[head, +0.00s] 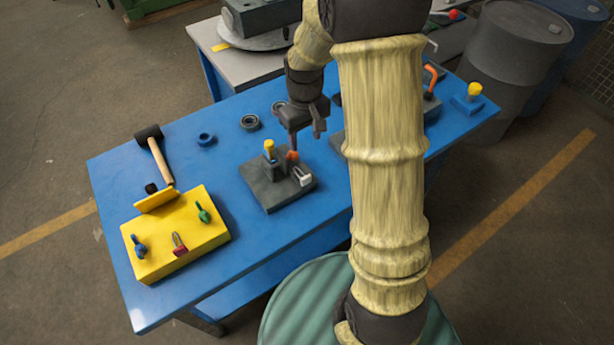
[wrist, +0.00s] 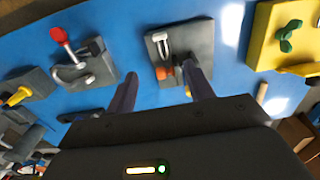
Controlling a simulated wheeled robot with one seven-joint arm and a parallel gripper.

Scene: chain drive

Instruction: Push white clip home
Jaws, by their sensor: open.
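The white clip (head: 302,176) sits at the right front of a dark grey fixture block (head: 270,191) on the blue table. In the wrist view the white clip (wrist: 161,45) lies at the far part of the block, beyond an orange piece (wrist: 164,73). The block also carries a yellow-topped post (head: 269,147). My gripper (head: 304,136) is open above the back right of the block, near the orange piece. In the wrist view my gripper (wrist: 160,80) has its fingers apart with nothing held. I cannot tell whether a finger touches the block.
A yellow box (head: 180,235) with coloured clamps and a mallet (head: 155,153) are on the left. Round dark rings (head: 250,122) lie behind the block. Other fixtures stand at the right, partly behind my arm. Blue table surface is clear in front of the block.

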